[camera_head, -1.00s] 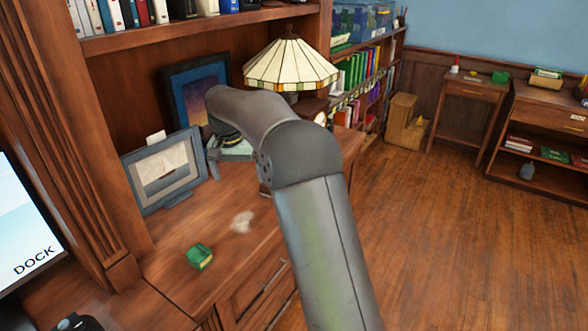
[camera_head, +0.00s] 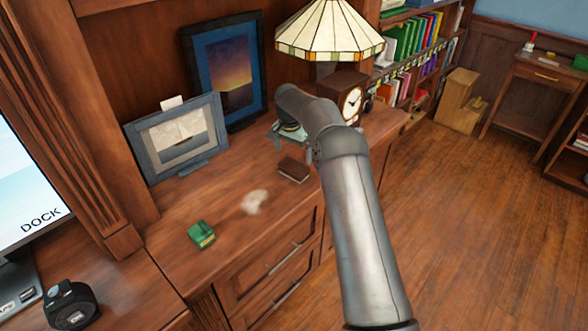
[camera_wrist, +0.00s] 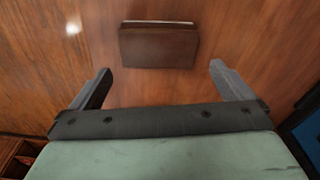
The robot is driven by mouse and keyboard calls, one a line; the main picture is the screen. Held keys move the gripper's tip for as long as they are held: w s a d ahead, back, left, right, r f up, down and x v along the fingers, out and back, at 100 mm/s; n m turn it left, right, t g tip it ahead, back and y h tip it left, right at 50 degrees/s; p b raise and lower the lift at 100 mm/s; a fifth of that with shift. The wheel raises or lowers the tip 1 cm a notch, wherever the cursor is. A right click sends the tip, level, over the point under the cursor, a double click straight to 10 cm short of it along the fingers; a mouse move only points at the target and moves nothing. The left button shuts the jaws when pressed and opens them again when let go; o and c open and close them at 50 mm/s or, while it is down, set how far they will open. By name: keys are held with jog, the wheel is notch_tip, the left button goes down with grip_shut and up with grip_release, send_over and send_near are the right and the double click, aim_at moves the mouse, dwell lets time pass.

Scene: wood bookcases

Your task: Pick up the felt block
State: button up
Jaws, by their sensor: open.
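A small dark brown block (camera_head: 293,170) with a paler edge lies flat on the wooden desk, just in front of my gripper. It looks like the felt block, though its material is hard to tell. In the wrist view the brown block (camera_wrist: 158,47) lies crosswise beyond the fingertips, centred between them and narrower than the gap. My gripper (camera_wrist: 160,72) is open and empty, apart from the block. In the head view my gripper (camera_head: 291,142) is above the desk behind the block, partly hidden by my arm.
A pale smudge (camera_head: 254,201) and a small green object (camera_head: 201,235) lie left of the block. A framed boat picture (camera_head: 178,138), a sunset picture (camera_head: 226,75), a stained-glass lamp (camera_head: 330,32) and a clock (camera_head: 347,97) stand behind. The desk's front edge is near.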

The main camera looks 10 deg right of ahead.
aim_at(294, 165)
jog(key=shift+d+f+p, duration=0.1)
jog(key=shift+f+p, duration=0.6)
jog(key=shift+f, duration=2.8)
jog(key=c, duration=0.7)
